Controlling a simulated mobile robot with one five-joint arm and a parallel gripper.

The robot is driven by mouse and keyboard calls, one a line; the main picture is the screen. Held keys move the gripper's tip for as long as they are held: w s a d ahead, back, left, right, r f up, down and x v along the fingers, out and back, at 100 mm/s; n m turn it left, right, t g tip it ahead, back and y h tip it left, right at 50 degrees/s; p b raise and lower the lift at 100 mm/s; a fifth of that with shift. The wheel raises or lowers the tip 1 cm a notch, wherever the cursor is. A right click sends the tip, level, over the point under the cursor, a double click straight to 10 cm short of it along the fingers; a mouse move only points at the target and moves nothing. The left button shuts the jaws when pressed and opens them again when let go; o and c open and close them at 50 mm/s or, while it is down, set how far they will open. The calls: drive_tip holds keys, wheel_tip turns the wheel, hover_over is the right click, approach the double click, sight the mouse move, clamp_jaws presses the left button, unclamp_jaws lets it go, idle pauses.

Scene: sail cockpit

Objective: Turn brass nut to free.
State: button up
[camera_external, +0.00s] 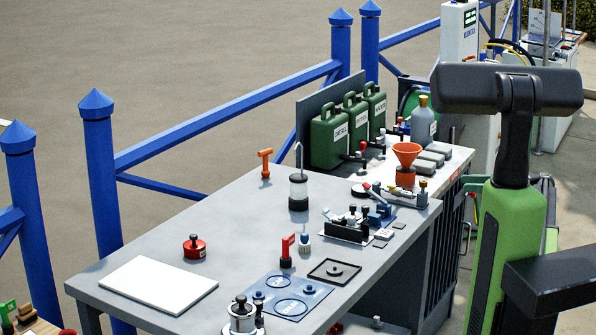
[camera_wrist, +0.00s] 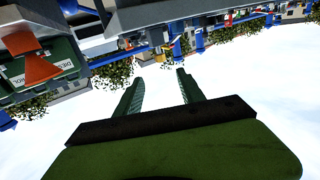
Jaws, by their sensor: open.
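My gripper (camera_wrist: 156,88) shows in the wrist view with its two green fingers apart and nothing between them. It points at pale empty background, away from the bench. A small brass-coloured piece (camera_external: 423,186) sits on a low fitting (camera_external: 405,198) at the right edge of the bench, below the orange funnel. It is too small to tell whether it is the brass nut. My gripper is not near it.
The grey bench (camera_external: 150,240) holds green cans (camera_external: 328,137), an orange funnel (camera_external: 407,155), a dark cup (camera_external: 298,190), a red valve (camera_external: 195,247), a white board (camera_external: 158,284) and a blue mat (camera_external: 310,291). Blue railing (camera_external: 230,110) runs behind.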

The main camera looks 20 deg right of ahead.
sight(423, 187)
drive_tip(key=x, duration=1.7)
drive_tip(key=shift+a, duration=0.3)
drive_tip(key=shift+c, duration=0.5)
clamp_jaws()
